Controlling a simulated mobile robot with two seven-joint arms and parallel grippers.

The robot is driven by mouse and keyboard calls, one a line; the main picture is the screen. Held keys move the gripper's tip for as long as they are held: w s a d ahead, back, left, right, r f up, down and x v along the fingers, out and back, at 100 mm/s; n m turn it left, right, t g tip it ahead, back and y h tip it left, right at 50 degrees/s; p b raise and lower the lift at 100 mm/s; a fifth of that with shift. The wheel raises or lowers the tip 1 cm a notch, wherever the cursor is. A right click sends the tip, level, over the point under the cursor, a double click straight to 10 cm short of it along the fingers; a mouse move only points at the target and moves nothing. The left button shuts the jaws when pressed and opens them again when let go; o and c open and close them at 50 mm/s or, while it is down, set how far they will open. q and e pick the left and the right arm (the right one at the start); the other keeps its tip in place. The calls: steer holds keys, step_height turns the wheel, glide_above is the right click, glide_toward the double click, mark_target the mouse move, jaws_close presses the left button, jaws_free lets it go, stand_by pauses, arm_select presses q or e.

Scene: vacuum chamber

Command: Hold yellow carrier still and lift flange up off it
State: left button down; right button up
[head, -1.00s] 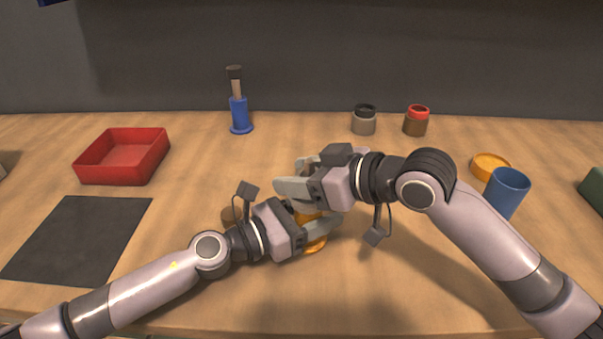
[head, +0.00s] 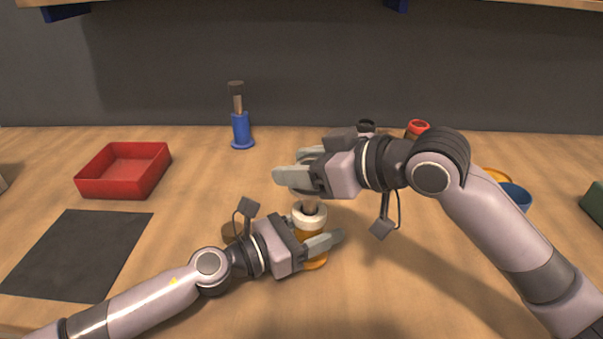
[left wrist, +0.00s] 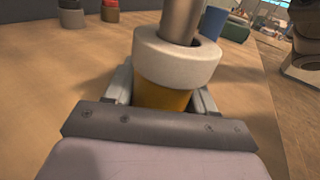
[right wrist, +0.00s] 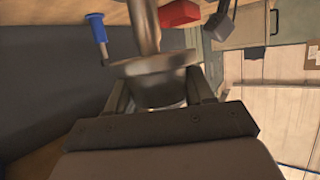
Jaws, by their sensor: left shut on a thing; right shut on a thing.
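The yellow carrier (head: 314,263) stands on the table, with a pale ring (head: 310,216) at its top. It also shows in the left wrist view (left wrist: 162,97). My left gripper (head: 318,240) is shut on the carrier's body below the ring. My right gripper (head: 296,170) is above it, shut on the metal flange (right wrist: 153,82). In the left wrist view, the flange's metal stem (left wrist: 180,20) runs down into the ring's opening. The stem's lower end is hidden. In the head view, my right fingers hide most of the flange.
A red tray (head: 123,171) and a dark mat (head: 75,255) lie at left. A blue stand (head: 241,130) holding a brown rod is behind. A red-topped jar (head: 418,130) and a blue cup (head: 514,197) are at right, partly behind my right arm.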

mark_target(301, 161)
steer(key=shift+r, duration=1.75)
arm_select(q)
steer(key=shift+c, duration=1.4)
jaws_free()
